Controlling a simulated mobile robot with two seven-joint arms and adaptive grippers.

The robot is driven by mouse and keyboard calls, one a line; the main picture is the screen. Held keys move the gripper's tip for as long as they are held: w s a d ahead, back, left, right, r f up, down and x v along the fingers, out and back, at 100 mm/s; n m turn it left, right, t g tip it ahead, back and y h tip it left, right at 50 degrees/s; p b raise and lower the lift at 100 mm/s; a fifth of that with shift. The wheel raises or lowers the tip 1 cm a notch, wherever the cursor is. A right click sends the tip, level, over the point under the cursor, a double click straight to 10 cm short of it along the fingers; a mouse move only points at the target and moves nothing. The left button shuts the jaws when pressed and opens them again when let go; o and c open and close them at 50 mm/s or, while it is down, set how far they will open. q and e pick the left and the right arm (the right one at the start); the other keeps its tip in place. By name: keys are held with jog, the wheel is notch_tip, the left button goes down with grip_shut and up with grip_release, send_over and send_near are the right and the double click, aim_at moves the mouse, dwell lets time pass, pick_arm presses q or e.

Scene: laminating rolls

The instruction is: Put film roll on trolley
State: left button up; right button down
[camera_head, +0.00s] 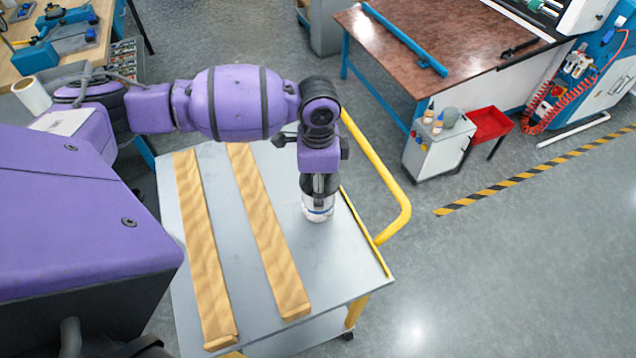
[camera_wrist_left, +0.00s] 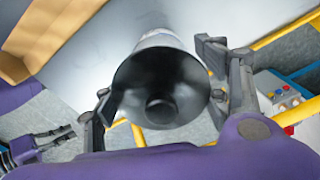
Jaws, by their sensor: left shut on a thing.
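The trolley (camera_head: 245,258) has a grey top, a yellow handle and two wooden strips lying along it. My left gripper (camera_head: 318,188) points down over the right part of the trolley top, shut on a film roll (camera_head: 319,214). The roll is pale and looks upright; whether its lower end touches the trolley cannot be told. In the left wrist view the roll (camera_wrist_left: 160,85) shows its dark round end between the two fingers. A dark two-fingered part at the left edge of that view may be my right gripper (camera_wrist_left: 58,136); its state is unclear.
The wooden strips (camera_head: 205,250) and (camera_head: 265,230) take up the left and middle of the trolley. The yellow handle (camera_head: 385,175) rises at the right edge. A brown-topped bench (camera_head: 440,40) and white cabinet (camera_head: 437,145) stand beyond. A white roll (camera_head: 32,96) is at far left.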

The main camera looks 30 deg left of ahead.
pick_arm(q)
jog(key=o, duration=1.5)
jog(key=shift+c, duration=0.2)
notch_tip(320, 180, up, 12)
jog(key=shift+r+p, duration=0.1)
jog(key=shift+p, duration=0.3)
